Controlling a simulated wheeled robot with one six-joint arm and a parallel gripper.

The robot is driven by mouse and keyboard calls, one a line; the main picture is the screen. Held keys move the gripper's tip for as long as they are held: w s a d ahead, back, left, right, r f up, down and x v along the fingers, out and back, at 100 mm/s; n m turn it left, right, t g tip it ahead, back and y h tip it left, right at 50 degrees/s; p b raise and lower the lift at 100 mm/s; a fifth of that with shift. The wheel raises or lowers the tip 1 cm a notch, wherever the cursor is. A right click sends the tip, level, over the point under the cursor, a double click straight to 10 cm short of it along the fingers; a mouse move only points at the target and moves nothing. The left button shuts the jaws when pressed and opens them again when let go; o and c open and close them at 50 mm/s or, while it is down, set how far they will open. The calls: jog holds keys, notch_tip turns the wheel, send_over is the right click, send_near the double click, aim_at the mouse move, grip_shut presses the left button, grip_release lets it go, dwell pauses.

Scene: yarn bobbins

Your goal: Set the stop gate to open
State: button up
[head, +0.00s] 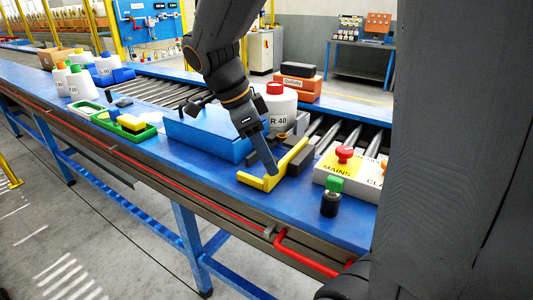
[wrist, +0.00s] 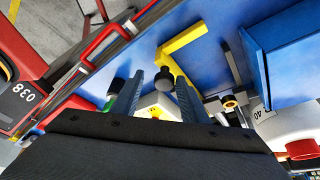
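The stop gate appears to be the yellow angled bar (head: 270,183) on the blue bench top, its long arm running to a dark block. In the wrist view the yellow bar (wrist: 188,42) lies just beyond my fingers. My gripper (head: 272,170) points down over the bar, and only one finger shows clearly in the head view. In the wrist view my gripper (wrist: 155,72) has its two fingers apart. A black round knob (wrist: 163,78) appears between them, with gaps on both sides. I cannot tell whether the knob belongs to the gate.
A blue box (head: 205,132) stands left of my gripper. A white bottle with a red cap (head: 283,104) stands behind. A green tray (head: 122,127) sits further left.

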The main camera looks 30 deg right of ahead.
jog(key=shift+w+d, duration=0.1)
jog(key=shift+d, duration=0.1)
jog(key=shift+r, duration=0.15)
jog(key=p+v, duration=0.5)
jog(key=v, duration=0.2)
jog(key=shift+a+r, duration=0.2)
jog(key=shift+a, duration=0.05)
dwell(0.4)
